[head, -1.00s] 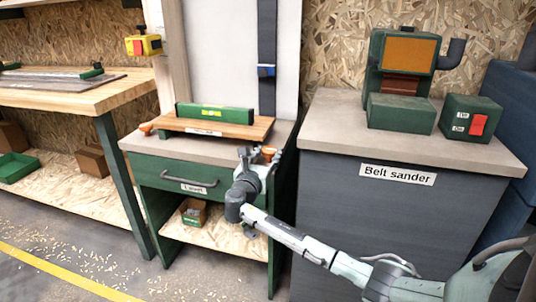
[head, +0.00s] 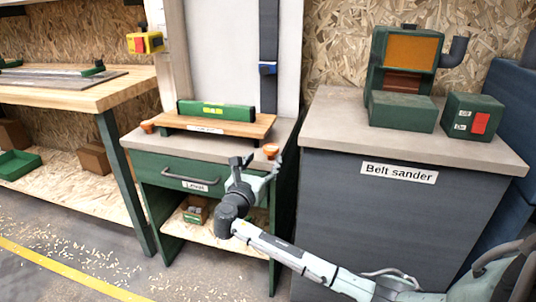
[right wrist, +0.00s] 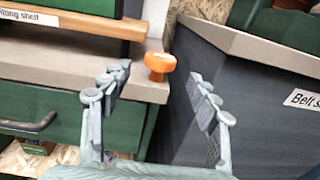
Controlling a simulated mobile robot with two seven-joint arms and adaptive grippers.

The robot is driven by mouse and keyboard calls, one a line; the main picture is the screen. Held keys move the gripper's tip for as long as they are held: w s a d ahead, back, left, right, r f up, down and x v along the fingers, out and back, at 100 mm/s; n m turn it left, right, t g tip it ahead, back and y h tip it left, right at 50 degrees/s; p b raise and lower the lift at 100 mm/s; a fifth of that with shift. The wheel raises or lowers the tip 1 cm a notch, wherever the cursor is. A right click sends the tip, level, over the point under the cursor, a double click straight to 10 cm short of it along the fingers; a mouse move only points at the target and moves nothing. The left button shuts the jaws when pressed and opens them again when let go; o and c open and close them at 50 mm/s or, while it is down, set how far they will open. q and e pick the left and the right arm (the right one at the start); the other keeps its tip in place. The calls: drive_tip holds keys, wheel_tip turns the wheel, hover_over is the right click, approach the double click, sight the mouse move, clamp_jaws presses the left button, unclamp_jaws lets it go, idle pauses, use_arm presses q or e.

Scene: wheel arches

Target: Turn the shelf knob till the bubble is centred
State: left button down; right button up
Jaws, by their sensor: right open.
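A green spirit level (head: 217,112) lies on a small wooden tilting shelf (head: 250,128) on the drawer cabinet. Its yellow vial (head: 211,109) is too small to tell where the bubble sits. My right gripper (head: 257,162) is open and empty in front of the right knob. In the right wrist view the knob (right wrist: 159,64) shows between my spread fingertips (right wrist: 158,80), slightly beyond them, with a gap on each side. My left gripper is not in view.
The grey belt sander cabinet (head: 395,215) stands close on the right, with a narrow gap beside the drawer cabinet (head: 153,168). The drawer handle (head: 190,181) juts out below the shelf. A wooden workbench (head: 110,95) stands on the left.

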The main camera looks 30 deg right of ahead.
drive_tip(key=v, duration=0.6)
idle(0.3)
drive_tip(key=s+a+f+m+g+y, duration=0.1)
drive_tip(key=s+f+m+g+y, duration=0.3)
drive_tip(key=f, duration=0.7)
drive_tip(key=s+f+m+y, duration=0.3)
drive_tip(key=s+f+m, duration=0.25)
drive_tip(key=f, duration=0.65)
drive_tip(key=s+a+f+m+g+y, duration=0.2)
drive_tip(key=s+f+m+y, duration=0.1)
drive_tip(key=s+f+m, duration=0.4)
drive_tip(key=s+a+f+m+g+y, duration=0.2)
drive_tip(key=s+f+m, duration=0.6)
drive_tip(key=s, duration=0.5)
drive_tip(key=shift+s+a+y, duration=0.15)
drive_tip(key=shift+a+y, duration=0.25)
drive_tip(key=shift+a, duration=0.1)
